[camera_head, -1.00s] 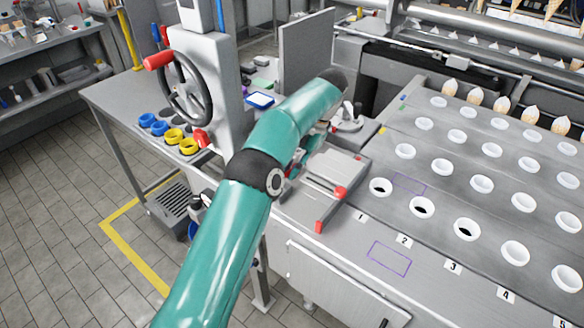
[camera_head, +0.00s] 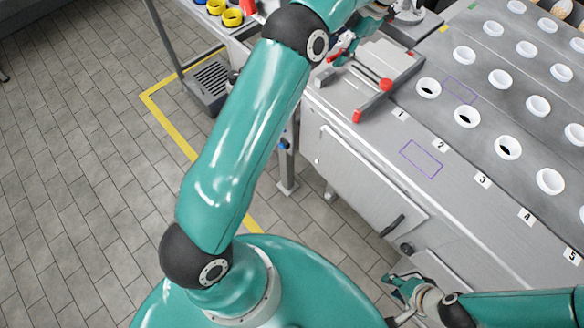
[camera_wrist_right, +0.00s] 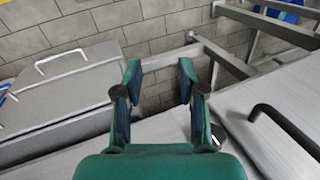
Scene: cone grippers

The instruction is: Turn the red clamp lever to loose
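A lever bar with red ends (camera_head: 357,116), likely the clamp lever, lies along the right side of a flat grey plate fixture (camera_head: 375,65) in the head view. My left gripper (camera_head: 355,45) is at the upper left of this fixture, partly hidden behind its own arm; whether its fingers are open is unclear. A small red part (camera_head: 335,55) shows beside it. My right gripper (camera_head: 397,287) is low in the head view, in front of the bench and well away from the lever. In the right wrist view, its two fingers (camera_wrist_right: 159,80) are apart with nothing between them.
A perforated grey bench top (camera_head: 480,95) with several white cups and numbered labels lies to the right. A cabinet door with a black handle (camera_head: 392,225) is under the front edge. Yellow rings (camera_head: 232,17) sit at the upper left. Yellow tape (camera_head: 170,125) marks the floor.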

